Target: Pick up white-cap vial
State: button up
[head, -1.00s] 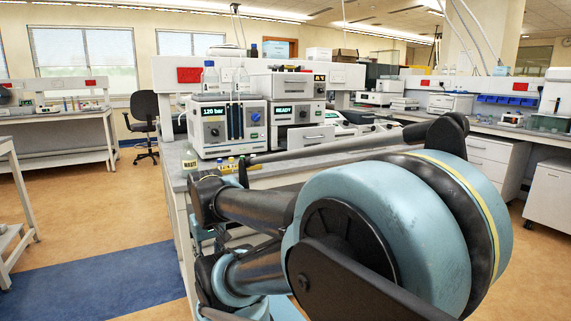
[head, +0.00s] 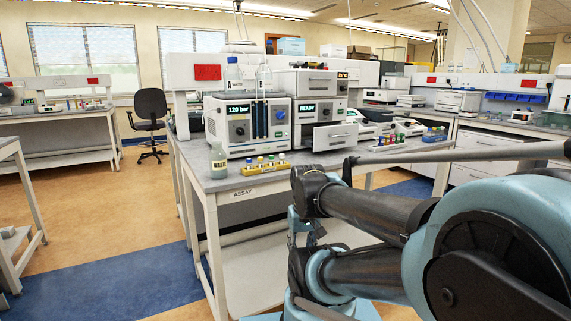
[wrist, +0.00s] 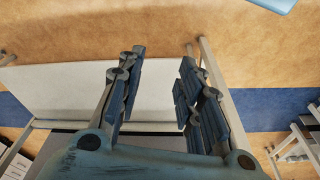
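A yellow rack (head: 264,168) holding several small vials stands at the front edge of the bench marked ASSAY. Blue and yellow caps show there; I cannot make out a white cap for certain at this size.
A WASTE bottle (head: 219,160) stands just left of the yellow rack. Behind are a 120 bar instrument (head: 247,125) with bottles on top and a READY instrument (head: 318,110) with a drawer out. An office chair (head: 151,118) stands left. Floor left of the bench is clear.

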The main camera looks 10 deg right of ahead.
jog(key=shift+o, duration=1)
jog(key=shift+s+r, duration=0.15)
notch_tip(320, 180, up, 36)
jog(key=m+g, duration=0.2)
jog(key=m, duration=1.5)
send_over(282, 156)
jog(key=w, duration=0.2)
jog(key=f, duration=1.1)
jog(key=shift+s+d+f, duration=0.2)
jog(key=shift+d+f, duration=0.05)
jog(key=shift+f, duration=0.15)
jog(key=shift+s+a+f, duration=0.1)
jog(key=shift+f, duration=1.3)
jog(key=shift+s+f, duration=0.1)
jog(key=shift+f, duration=1.25)
